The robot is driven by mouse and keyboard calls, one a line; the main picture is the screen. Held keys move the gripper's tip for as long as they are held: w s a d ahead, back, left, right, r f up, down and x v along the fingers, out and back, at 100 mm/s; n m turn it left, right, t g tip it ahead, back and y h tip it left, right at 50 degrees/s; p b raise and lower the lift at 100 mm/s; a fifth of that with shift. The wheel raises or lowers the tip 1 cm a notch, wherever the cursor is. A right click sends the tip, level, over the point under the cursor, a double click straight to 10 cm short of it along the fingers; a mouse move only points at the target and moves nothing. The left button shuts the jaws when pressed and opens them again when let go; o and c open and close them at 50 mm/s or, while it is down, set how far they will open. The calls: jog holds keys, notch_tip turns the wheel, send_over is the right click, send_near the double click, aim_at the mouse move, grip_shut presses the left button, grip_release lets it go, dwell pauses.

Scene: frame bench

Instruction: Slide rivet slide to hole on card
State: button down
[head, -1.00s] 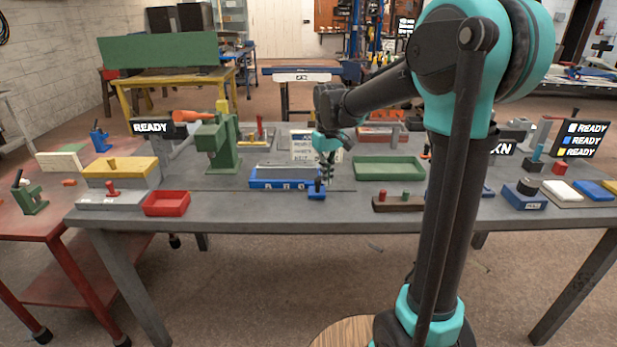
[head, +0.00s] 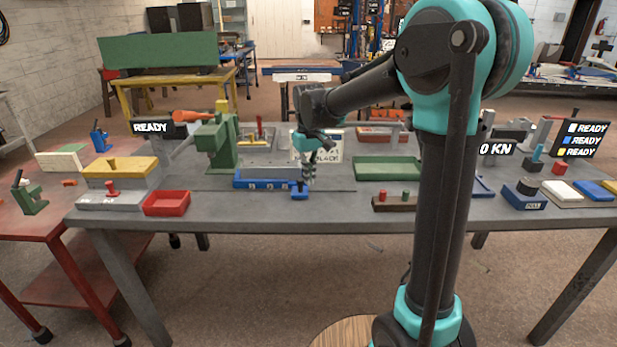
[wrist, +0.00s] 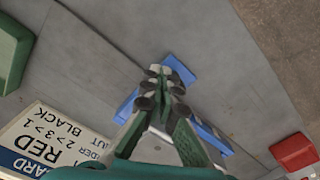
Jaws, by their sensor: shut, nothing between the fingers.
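The blue rivet slide (head: 299,190) stands at the front edge of the blue rail (head: 268,183), which has light marks along its front. My gripper (head: 308,180) is shut and empty, low over the rail's right end, just right of and behind the slide's post. In the wrist view the fingertips (wrist: 160,74) overlap the near side of the slide (wrist: 182,69); I cannot tell whether they touch it. The fingers hide part of the rail (wrist: 214,139). The white card (head: 329,146) stands behind the rail; the wrist view shows it (wrist: 45,138) with "2>3>1", "RED" and "BLACK" readable.
A red tray (head: 167,203) lies left of the rail and a green press (head: 220,143) stands behind its left end. A green tray (head: 387,168) and a brown block with red and green pegs (head: 400,204) are on the right. The bench front is clear.

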jog(key=shift+a, duration=9.5)
jog(key=shift+d, duration=0.8)
jog(key=shift+r, duration=0.1)
notch_tip(320, 180, up, 7)
